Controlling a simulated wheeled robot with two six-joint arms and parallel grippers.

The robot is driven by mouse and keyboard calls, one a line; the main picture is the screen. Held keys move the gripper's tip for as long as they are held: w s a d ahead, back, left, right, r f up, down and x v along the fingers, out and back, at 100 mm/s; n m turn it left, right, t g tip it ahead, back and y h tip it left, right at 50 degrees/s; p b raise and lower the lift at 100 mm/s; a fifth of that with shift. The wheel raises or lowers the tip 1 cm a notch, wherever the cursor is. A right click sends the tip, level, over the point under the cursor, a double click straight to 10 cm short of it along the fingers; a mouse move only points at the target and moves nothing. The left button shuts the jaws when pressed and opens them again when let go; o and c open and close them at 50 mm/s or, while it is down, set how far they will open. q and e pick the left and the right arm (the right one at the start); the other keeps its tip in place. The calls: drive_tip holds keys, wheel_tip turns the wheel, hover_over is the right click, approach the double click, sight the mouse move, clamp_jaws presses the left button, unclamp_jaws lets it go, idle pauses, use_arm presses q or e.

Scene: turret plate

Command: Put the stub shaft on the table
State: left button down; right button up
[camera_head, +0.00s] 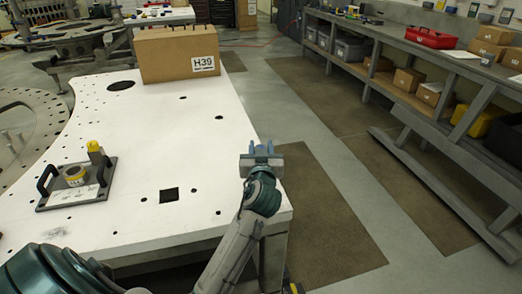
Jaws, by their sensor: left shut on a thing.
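My left gripper (262,150) is at the right edge of the white table (140,215), pointing away from me. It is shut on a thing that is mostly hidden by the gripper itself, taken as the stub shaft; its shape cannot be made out. The gripper shows above the table's right corner area, and I cannot tell its exact height. The white table top has several small holes and a square dark cutout. My right gripper is not in view.
A dark plate with handles, a yellow-and-grey ring and a yellow piece (82,194) lies on the table's left. A cardboard box (165,55) marked H39 stands at the far end. The table's middle is clear. A shelf bench (400,50) runs along the right, beyond open floor.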

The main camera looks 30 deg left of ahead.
use_arm(q)
drive_tip(key=shift+f, duration=0.95)
drive_tip(key=c, duration=0.9)
unclamp_jaws()
drive_tip(key=shift+s, duration=0.1)
drive_tip(key=shift+c, duration=0.2)
drive_tip(key=shift+r, duration=0.25)
drive_tip(key=v, duration=1.2)
drive_tip(key=shift+b, duration=0.35)
drive_tip(key=shift+f, duration=0.1)
